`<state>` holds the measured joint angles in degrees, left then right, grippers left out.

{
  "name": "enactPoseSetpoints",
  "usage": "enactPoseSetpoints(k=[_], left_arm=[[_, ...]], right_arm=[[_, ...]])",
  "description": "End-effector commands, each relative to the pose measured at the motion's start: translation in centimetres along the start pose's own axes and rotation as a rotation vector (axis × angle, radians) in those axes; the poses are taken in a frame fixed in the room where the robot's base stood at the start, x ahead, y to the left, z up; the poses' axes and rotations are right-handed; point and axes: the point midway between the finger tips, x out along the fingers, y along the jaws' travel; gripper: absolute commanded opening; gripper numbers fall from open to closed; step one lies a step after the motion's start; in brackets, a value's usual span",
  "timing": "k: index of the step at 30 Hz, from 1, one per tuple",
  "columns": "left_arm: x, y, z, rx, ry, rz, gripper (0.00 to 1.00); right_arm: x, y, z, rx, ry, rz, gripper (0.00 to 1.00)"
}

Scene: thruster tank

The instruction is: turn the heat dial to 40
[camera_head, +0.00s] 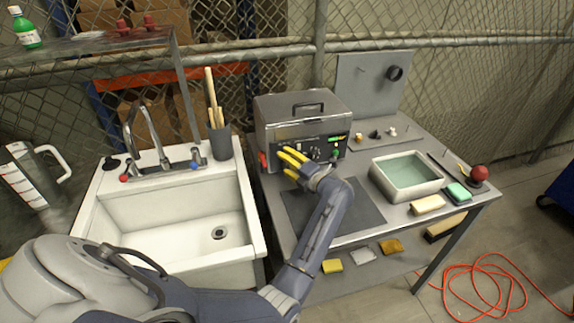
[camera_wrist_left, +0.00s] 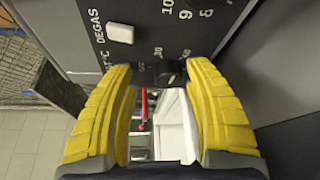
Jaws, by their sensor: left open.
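The steel tank unit (camera_head: 303,122) stands at the back of the right table, its dark control panel facing me. My left gripper (camera_head: 293,161) has yellow fingers and is open in front of the panel's left part. In the left wrist view, the gripper (camera_wrist_left: 163,80) spreads its fingers on either side of a dark round dial (camera_wrist_left: 168,72). Whether they touch it cannot be told. A °C mark and partly hidden numbers show near the dial; its pointer setting is not readable. A white DEGAS button (camera_wrist_left: 120,33) sits beside it. My right gripper is not in view.
A white sink (camera_head: 180,215) with a faucet stands left of the table. A grey mat (camera_head: 360,208) lies under my forearm. A liquid-filled basin (camera_head: 405,178), sponges and a red ball (camera_head: 479,173) are on the right. An orange cable (camera_head: 485,285) lies on the floor.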

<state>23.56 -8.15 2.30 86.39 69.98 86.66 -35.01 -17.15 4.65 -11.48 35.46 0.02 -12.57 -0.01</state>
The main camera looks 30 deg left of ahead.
Motion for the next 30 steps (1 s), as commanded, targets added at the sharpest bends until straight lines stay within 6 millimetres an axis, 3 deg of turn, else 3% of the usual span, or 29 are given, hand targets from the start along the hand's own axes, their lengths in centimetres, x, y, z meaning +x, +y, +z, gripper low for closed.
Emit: enactPoseSetpoints(k=[9,15,30], left_arm=[[-0.6,5.2,1.2,-0.007,0.000,0.005,0.52],[-0.8,7.6,1.8,-0.005,0.001,0.005,0.52],[-1.0,8.6,1.9,0.000,0.002,0.000,0.52]], right_arm=[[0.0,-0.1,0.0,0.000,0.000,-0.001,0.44],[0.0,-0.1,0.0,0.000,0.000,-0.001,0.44],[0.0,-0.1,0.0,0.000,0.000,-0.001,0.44]])
